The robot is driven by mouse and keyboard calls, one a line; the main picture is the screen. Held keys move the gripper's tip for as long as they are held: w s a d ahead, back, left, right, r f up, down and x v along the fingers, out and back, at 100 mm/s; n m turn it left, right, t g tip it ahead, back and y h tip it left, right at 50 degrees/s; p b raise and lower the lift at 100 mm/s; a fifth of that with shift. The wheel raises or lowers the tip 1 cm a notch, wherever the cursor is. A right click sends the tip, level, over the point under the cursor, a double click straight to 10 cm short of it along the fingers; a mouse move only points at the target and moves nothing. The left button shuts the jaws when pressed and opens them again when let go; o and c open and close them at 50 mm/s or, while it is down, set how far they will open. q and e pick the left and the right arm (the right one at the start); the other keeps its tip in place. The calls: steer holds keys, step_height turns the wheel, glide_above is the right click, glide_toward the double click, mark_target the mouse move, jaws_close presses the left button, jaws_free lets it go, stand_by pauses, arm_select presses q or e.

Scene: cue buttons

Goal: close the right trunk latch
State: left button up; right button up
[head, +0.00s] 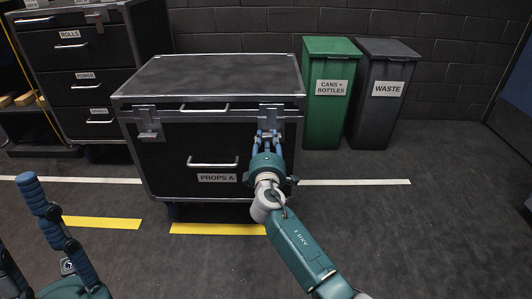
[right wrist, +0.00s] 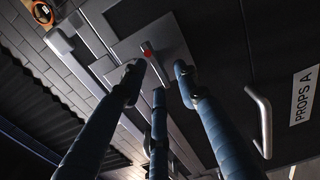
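The black trunk (head: 215,142) marked PROPS A has metal edges and stands closed in the middle of the head view. Its right latch (head: 271,108) is a metal plate at the upper right of the front, partly covered by my right gripper. My right gripper (head: 268,135) is at this latch, fingers pointing at it. In the right wrist view the latch plate (right wrist: 165,38) has a thin bar and a red spot; the blue fingers are spread around and below it, with nothing between them. Contact cannot be told. My left gripper (head: 30,225) is at lower left, fingers apart, empty.
The trunk's left latch (head: 147,124) and front handle (head: 212,162) stick out from the front. A drawer cabinet (head: 80,62) stands behind at left. A green bin (head: 328,95) and a grey bin (head: 382,95) stand right of the trunk. The floor at right is clear.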

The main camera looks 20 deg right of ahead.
steer(key=v, duration=1)
steer(key=shift+a, duration=0.15)
